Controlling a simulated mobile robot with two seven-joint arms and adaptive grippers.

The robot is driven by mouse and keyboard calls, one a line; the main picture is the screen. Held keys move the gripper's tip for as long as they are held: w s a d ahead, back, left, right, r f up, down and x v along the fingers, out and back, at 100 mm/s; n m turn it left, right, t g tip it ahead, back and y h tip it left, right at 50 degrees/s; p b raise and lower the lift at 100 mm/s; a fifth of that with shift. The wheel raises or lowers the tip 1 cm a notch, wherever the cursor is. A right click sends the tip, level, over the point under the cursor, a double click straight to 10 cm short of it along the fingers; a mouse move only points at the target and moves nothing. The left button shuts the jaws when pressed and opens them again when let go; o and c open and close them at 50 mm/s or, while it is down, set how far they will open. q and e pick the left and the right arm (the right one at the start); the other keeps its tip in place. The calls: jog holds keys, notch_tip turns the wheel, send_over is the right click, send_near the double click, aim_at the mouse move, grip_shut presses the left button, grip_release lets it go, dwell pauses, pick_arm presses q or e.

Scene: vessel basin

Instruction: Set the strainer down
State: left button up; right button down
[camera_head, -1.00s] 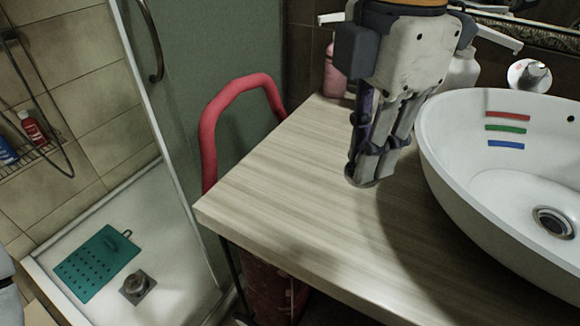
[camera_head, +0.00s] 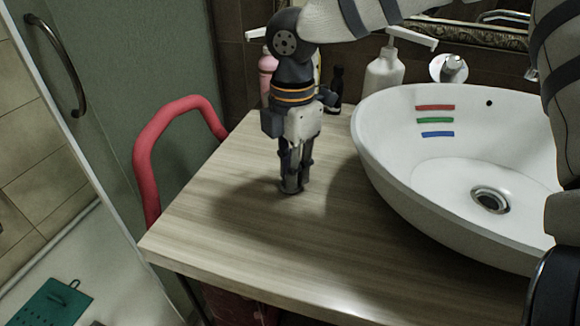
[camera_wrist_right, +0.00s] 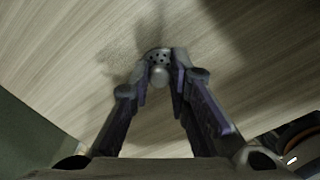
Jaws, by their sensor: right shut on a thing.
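The strainer (camera_wrist_right: 158,54) is a small round metal piece with holes and a knob, seen in the right wrist view. My right gripper (camera_wrist_right: 160,76) is shut on its knob. In the head view the strainer (camera_head: 291,189) shows small and dark under the fingertips of my right gripper (camera_head: 294,180), which points straight down. It is at or just above the wooden countertop (camera_head: 220,225), left of the basin; I cannot tell whether it touches. My left gripper is out of view.
The white basin (camera_head: 390,165) with red, green and blue strips and a drain (camera_head: 490,200) stands to the right. Bottles, among them a pink one (camera_head: 267,65) and a white dispenser (camera_head: 384,70), stand behind. A red rail (camera_head: 145,155) runs along the left. The front countertop is clear.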

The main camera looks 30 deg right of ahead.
jog(key=shift+r, duration=0.15)
jog(key=c, duration=1.5)
grip_release()
jog(key=shift+f, duration=0.2)
notch_tip(320, 180, up, 12)
jog(key=shift+r, duration=0.2)
jog(key=shift+f, duration=0.1)
